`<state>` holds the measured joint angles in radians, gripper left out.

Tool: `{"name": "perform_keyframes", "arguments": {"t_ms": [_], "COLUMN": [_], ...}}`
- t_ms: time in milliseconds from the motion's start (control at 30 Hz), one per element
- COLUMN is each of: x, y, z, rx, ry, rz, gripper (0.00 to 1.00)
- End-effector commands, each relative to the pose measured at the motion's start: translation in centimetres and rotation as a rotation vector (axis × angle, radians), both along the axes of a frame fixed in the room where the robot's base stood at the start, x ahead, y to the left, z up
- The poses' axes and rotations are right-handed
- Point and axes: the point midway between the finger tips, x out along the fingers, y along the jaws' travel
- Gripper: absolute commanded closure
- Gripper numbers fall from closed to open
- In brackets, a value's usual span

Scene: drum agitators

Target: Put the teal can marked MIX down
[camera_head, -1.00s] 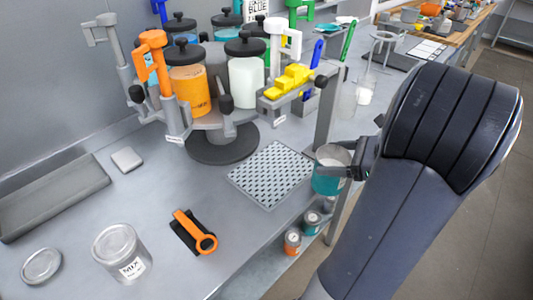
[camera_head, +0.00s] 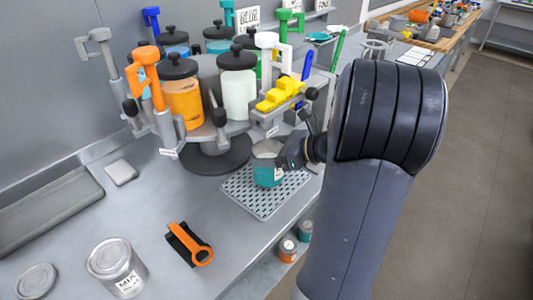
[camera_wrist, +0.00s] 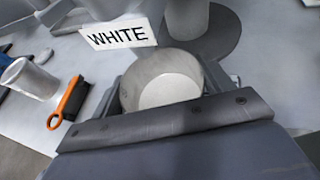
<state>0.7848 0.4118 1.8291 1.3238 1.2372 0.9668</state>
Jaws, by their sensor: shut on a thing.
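The teal can (camera_head: 268,176) is held upright in my gripper (camera_head: 276,161), over the perforated grey mat (camera_head: 252,205) at the bench's front edge. I cannot tell whether its base touches the mat. In the wrist view the can (camera_wrist: 160,75) shows its grey open top between the two fingers of my gripper (camera_wrist: 163,88). Any marking on it is too small to read.
A carousel of jars with coloured clamp handles stands behind the mat; the orange jar (camera_head: 184,103) and white jar (camera_head: 239,95) are near. A WHITE label (camera_wrist: 118,36) hangs close to the can. An orange-handled tool (camera_head: 190,243) lies left. Small cans (camera_head: 288,249) sit on a lower shelf.

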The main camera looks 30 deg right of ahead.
Motion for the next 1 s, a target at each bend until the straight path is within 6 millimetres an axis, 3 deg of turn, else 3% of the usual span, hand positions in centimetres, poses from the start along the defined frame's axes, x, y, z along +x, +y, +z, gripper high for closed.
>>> {"name": "perform_keyframes", "arguments": {"t_ms": [267, 700, 733, 1000], "x": [0.6, 0.6, 0.6, 0.6], "y": [0.5, 0.4, 0.4, 0.4], "z": [-1.3, -1.9, -1.9, -1.8], "rx": [0.002, 0.001, 0.0, 0.0], "ry": [0.0, 0.0, 0.0, 0.0], "rz": [-0.001, -0.001, -0.001, -0.001], "gripper": [0.74, 0.74, 0.23, 0.03]}}
